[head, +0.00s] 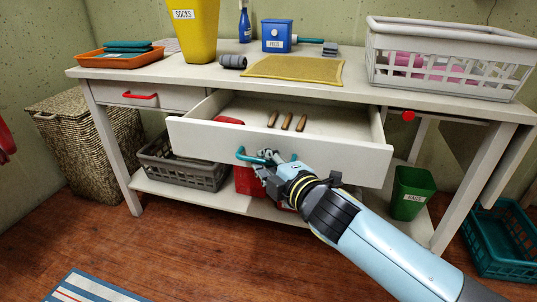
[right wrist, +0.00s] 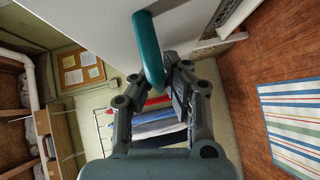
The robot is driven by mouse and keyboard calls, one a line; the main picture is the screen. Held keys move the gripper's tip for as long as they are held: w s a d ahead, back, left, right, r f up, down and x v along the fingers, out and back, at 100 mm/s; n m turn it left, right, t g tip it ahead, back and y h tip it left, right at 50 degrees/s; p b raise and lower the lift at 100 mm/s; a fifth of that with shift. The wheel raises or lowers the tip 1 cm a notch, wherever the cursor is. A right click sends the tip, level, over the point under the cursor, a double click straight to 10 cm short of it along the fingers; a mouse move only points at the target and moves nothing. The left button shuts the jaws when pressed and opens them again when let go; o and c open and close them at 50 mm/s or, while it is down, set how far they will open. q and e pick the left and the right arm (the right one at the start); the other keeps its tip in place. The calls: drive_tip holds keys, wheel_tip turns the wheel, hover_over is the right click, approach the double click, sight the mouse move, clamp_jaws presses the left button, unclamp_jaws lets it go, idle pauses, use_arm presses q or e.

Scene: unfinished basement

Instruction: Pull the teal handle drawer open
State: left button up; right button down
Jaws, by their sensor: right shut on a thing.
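The wide white drawer (head: 225,140) in the middle of the table stands pulled out, with several brown-handled tools (head: 287,121) and a red thing inside. Its teal handle (head: 248,156) is on the front panel; it also shows in the right wrist view (right wrist: 147,45). My right gripper (head: 268,165) is shut on the teal handle, its fingers on either side of the bar in the right wrist view (right wrist: 165,85). The gripper hides part of the handle. My left gripper is not in view.
A smaller drawer with a red handle (head: 140,96) is shut at the left. On the tabletop are a yellow SOCKS bin (head: 193,40), a blue box (head: 277,36), a yellow mat (head: 294,69) and a white basket (head: 447,68). A green bin (head: 411,192) stands below at right.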

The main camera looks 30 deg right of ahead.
drive_tip(key=shift+s+a+r, duration=0.2)
drive_tip(key=shift+s+a, duration=0.3)
drive_tip(key=shift+a, duration=0.25)
drive_tip(key=c, duration=1.4)
unclamp_jaws()
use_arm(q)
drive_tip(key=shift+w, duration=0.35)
use_arm(e)
drive_tip(key=s, duration=0.4)
drive_tip(key=s+r, duration=0.1)
drive_tip(key=s, duration=0.7)
drive_tip(key=shift+a+r, duration=0.25)
drive_tip(key=shift+a, duration=0.15)
